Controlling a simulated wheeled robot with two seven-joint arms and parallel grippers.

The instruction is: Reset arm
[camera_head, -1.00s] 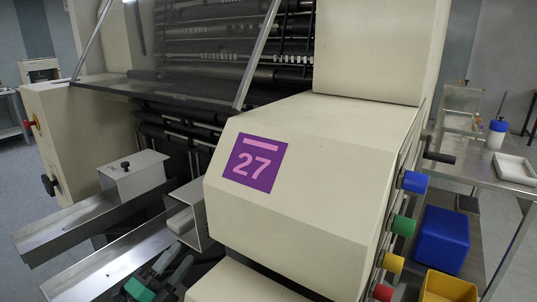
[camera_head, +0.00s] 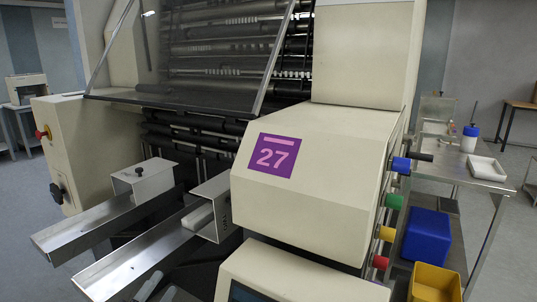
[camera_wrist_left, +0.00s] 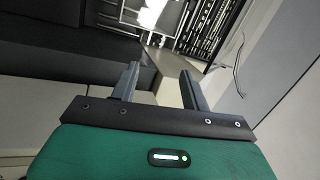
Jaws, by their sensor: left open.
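My left gripper (camera_wrist_left: 158,86) shows in the left wrist view with its two dark fingers apart and nothing between them. In the head view only a small part of my left gripper (camera_head: 158,290) shows at the bottom edge, below the metal chutes. The flow wrapper (camera_head: 305,190) is a large cream machine with a purple "27" label (camera_head: 273,155) on its housing. My right gripper is in neither view.
Two metal chutes (camera_head: 95,225) stick out at the machine's front left. Coloured knobs (camera_head: 393,202) line its right side. A metal table (camera_head: 450,175) at right holds a white tray (camera_head: 486,168) and a blue-capped bottle (camera_head: 469,138). Blue (camera_head: 427,235) and yellow (camera_head: 435,282) bins sit below.

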